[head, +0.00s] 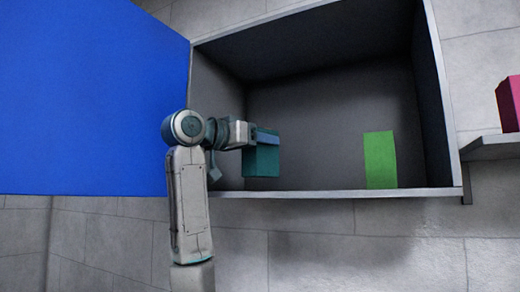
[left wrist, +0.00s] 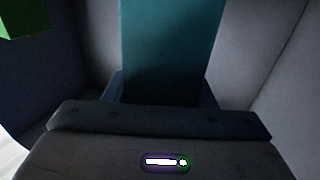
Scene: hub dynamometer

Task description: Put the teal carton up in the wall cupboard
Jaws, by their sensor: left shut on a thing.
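The teal carton (head: 262,162) is inside the wall cupboard (head: 330,193), in its left part, close above or on the cupboard floor; I cannot tell if it touches. My left gripper (head: 266,138) is shut on the carton near its top. In the left wrist view the teal carton (left wrist: 170,50) stands out between the fingers of the left gripper (left wrist: 165,88). The cupboard is open, with its blue door (head: 85,100) swung out to the left. My right gripper is not in view.
A green box (head: 380,160) stands in the right part of the cupboard; a green thing (left wrist: 22,18) also shows in the left wrist view's top left corner. The cupboard floor between carton and green box is clear. A shelf (head: 495,147) with a pink box (head: 509,104) is at the right.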

